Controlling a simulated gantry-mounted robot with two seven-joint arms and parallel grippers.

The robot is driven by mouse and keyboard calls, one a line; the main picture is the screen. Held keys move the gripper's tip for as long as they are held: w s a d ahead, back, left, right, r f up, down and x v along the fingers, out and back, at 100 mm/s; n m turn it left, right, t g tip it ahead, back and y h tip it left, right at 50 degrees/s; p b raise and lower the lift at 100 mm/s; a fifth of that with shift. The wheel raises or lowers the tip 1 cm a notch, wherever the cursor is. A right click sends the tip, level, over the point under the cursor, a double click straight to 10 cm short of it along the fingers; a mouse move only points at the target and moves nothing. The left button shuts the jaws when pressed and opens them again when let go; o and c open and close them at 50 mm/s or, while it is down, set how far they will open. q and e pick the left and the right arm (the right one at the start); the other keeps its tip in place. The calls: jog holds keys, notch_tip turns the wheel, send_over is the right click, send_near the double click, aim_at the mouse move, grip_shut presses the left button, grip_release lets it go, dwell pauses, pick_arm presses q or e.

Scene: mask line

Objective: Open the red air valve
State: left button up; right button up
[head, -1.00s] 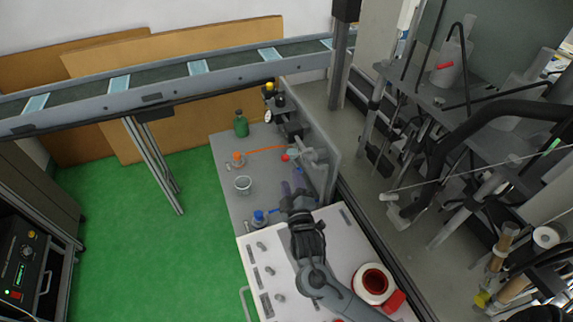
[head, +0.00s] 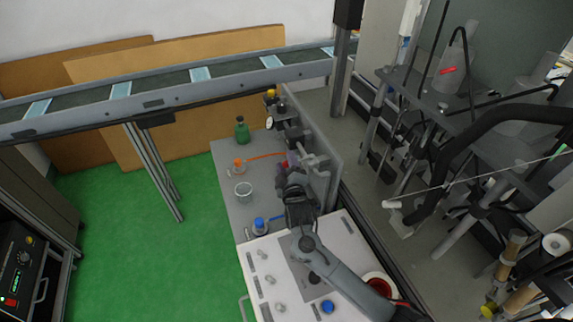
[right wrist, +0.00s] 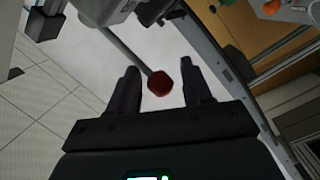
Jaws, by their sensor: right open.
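The red air valve shows as a dark red knob (right wrist: 160,83) on a grey stem in the right wrist view. It lies between the two dark fingers of my right gripper (right wrist: 158,72), with a gap to each finger. The fingers are apart and hold nothing. In the head view my right gripper (head: 287,170) reaches over the grey side bench to the valve and hides most of the knob; only a little red shows by the fingertips. My left gripper is not in view.
A grey upright panel (head: 318,135) stands close on the right. A white panel with knobs is in front.

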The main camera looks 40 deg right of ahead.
jog(key=shift+c, duration=0.3)
grip_shut()
jog(key=shift+s, duration=0.1)
